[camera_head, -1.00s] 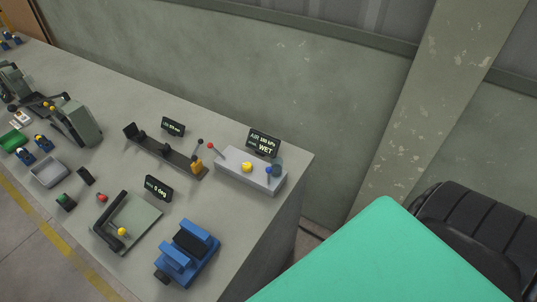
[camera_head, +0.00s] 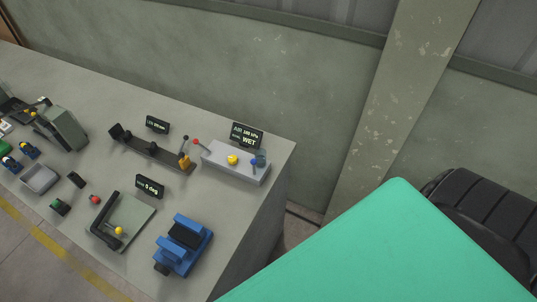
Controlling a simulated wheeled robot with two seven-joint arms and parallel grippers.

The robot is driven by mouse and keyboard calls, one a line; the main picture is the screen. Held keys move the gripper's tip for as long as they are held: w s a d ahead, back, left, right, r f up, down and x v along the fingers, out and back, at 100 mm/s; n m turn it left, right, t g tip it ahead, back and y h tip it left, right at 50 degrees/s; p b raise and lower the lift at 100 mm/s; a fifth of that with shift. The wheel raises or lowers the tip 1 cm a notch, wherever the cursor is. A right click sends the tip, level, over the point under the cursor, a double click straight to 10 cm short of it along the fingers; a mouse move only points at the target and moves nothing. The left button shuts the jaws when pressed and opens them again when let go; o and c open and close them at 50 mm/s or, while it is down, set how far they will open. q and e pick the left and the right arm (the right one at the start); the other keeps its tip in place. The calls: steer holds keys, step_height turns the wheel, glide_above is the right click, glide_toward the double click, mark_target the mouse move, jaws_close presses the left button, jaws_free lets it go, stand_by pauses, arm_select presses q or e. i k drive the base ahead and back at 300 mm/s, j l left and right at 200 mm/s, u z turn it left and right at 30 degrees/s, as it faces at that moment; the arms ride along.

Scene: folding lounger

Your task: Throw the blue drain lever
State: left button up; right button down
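A small blue-knobbed lever (camera_head: 254,162), which looks like the drain lever, stands at the right end of a pale grey control box (camera_head: 222,163) near the bench's far right corner. A dark display (camera_head: 247,135) behind the box reads "AIR", a kPa value and "WET". A bluish translucent part is beside the blue knob. Neither of my grippers is in view.
A blue vise (camera_head: 183,245) stands near the bench's front right. A bending plate (camera_head: 125,220) with a "0 deg" display, a dark rail fixture (camera_head: 150,150) and a grey tray (camera_head: 40,178) are further left. A large green surface (camera_head: 390,250) fills the lower right.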

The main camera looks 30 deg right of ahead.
mark_target(253, 162)
steer(key=k+z, duration=0.1)
steer(key=z, duration=0.35)
steer(key=k+z, duration=0.1)
steer(key=z, duration=0.3)
steer(key=k+z, duration=0.1)
steer(key=z, duration=0.35)
steer(key=k+z, duration=0.1)
steer(key=z, duration=0.35)
